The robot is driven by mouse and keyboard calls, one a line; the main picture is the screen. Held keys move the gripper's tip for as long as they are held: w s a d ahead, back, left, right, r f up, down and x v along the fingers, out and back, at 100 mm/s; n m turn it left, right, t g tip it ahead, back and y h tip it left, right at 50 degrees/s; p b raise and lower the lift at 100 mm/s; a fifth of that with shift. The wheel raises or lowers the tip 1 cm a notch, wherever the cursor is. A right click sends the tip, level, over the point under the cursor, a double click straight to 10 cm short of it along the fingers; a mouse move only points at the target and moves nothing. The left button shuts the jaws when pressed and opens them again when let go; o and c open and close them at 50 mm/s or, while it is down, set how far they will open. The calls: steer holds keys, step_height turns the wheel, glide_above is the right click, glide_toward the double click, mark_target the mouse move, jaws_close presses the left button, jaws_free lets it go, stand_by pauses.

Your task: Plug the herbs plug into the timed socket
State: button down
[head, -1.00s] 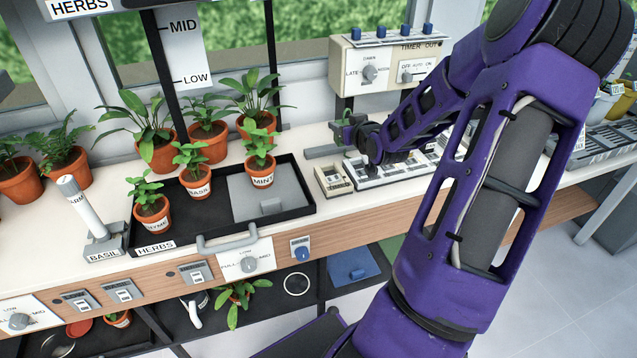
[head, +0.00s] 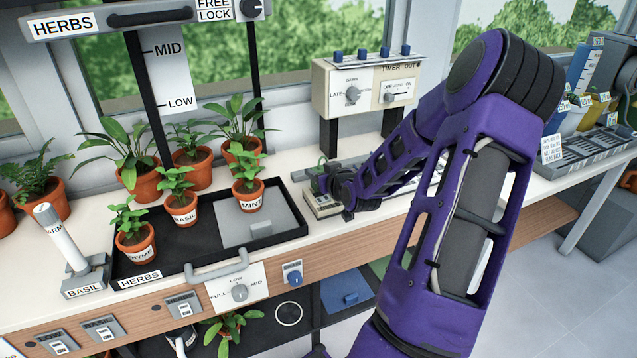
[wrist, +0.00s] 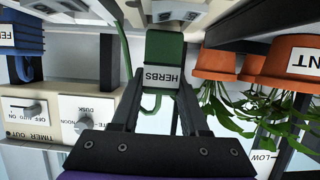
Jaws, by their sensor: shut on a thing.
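My gripper (wrist: 165,100) is shut on a green plug with a HERBS label (wrist: 162,77), seen in the upside-down wrist view. In the head view a bit of the green plug (head: 322,166) shows at my gripper (head: 328,186), directly over a small cream socket box (head: 322,208) on the bench. The wrist view shows a cream surface (wrist: 185,12) close beyond the plug's far end. I cannot tell whether the plug touches it. My forearm hides most of the socket strip to the right. The cream TIMER OUT box (head: 374,92) stands behind on dark legs.
A black HERBS tray (head: 160,250) with potted thyme, basil and mint stands close left of the socket box. In the wrist view a green cord (wrist: 126,45) hangs beside the plug, and terracotta pots (wrist: 285,60) are near on the right.

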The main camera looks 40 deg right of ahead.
steer(key=shift+f, duration=1.35)
steer(key=shift+f+b, duration=0.25)
steer(key=shift+b, duration=0.15)
steer(key=shift+c, duration=2.1)
jaws_free()
steer(key=shift+s+r+p, duration=0.2)
steer(key=shift+r+p, duration=0.1)
steer(key=shift+r, duration=0.1)
steer(key=p+v, duration=0.2)
steer(key=v, duration=0.9)
steer(key=shift+s, duration=0.35)
steer(key=shift+r, duration=0.1)
